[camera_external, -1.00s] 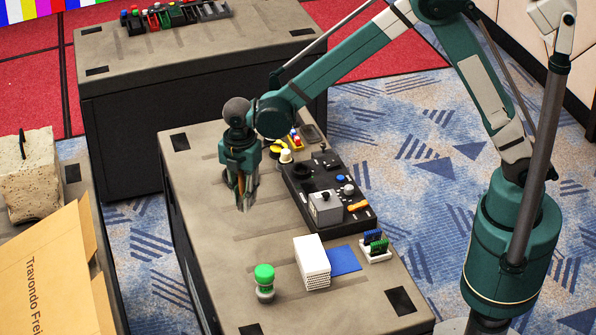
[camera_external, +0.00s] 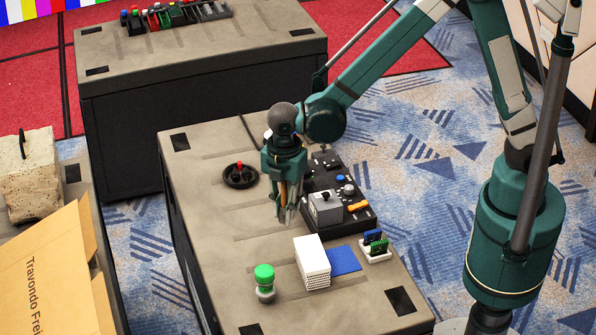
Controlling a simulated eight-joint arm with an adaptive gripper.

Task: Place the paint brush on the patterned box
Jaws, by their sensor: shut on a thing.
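My gripper (camera_external: 283,217) points down above the middle table, left of the black control panel. It is shut on a slim tan-orange thing (camera_external: 284,192), which looks like the paint brush. The fingers hide most of it, so its bristles cannot be made out. A white box (camera_external: 312,262) with a dotted front face stands on the table below and to the right of my gripper; it looks like the patterned box. Its top is bare. My gripper is apart from the box, higher and further back.
A blue flat piece (camera_external: 344,260) lies right of the white box. A green-topped button (camera_external: 264,280) stands to its left. The black panel (camera_external: 358,212) carries a grey block (camera_external: 325,208). A black round dish (camera_external: 240,177) holds something red. The table's left side is largely clear.

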